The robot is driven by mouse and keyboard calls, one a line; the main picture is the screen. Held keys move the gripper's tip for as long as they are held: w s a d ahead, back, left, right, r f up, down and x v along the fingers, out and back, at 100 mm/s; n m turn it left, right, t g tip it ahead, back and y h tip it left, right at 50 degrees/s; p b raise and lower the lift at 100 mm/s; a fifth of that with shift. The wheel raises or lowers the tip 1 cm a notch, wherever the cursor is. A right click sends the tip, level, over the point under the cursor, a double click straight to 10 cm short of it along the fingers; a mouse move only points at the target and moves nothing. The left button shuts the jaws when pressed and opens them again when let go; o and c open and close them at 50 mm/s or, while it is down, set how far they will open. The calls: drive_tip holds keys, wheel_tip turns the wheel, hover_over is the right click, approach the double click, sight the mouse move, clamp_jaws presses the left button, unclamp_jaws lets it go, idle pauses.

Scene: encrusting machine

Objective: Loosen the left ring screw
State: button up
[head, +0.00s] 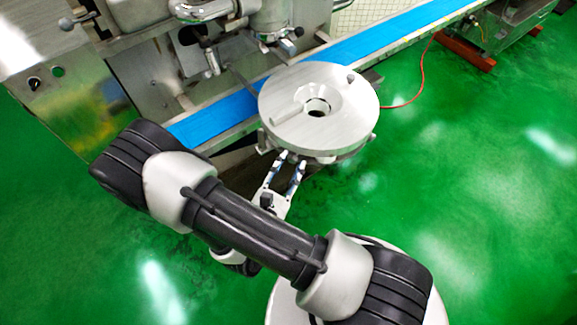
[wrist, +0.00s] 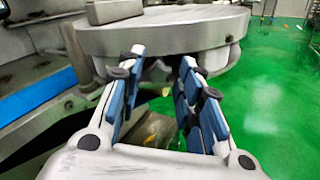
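A round metal disc (head: 345,88) with a hole in its middle sits on the machine; in the wrist view its side (wrist: 180,35) fills the top. A small fitting (head: 263,142) sticks out below the disc's left edge, perhaps the left ring screw; I cannot tell for sure. My gripper (head: 291,160) is at the near edge of the disc, just below its rim. In the wrist view my gripper (wrist: 157,66) has its two blue-padded fingers apart, pointing under the disc. Dark parts show between the fingertips, but I cannot tell whether a screw is among them.
A blue conveyor belt (head: 400,32) runs behind the disc; it also shows at left in the wrist view (wrist: 35,95). The steel machine body (head: 150,80) stands at the back left. A red hose (head: 415,85) lies at right. Green floor (head: 480,190) is clear at right and in front.

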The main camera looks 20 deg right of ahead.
clamp_jaws()
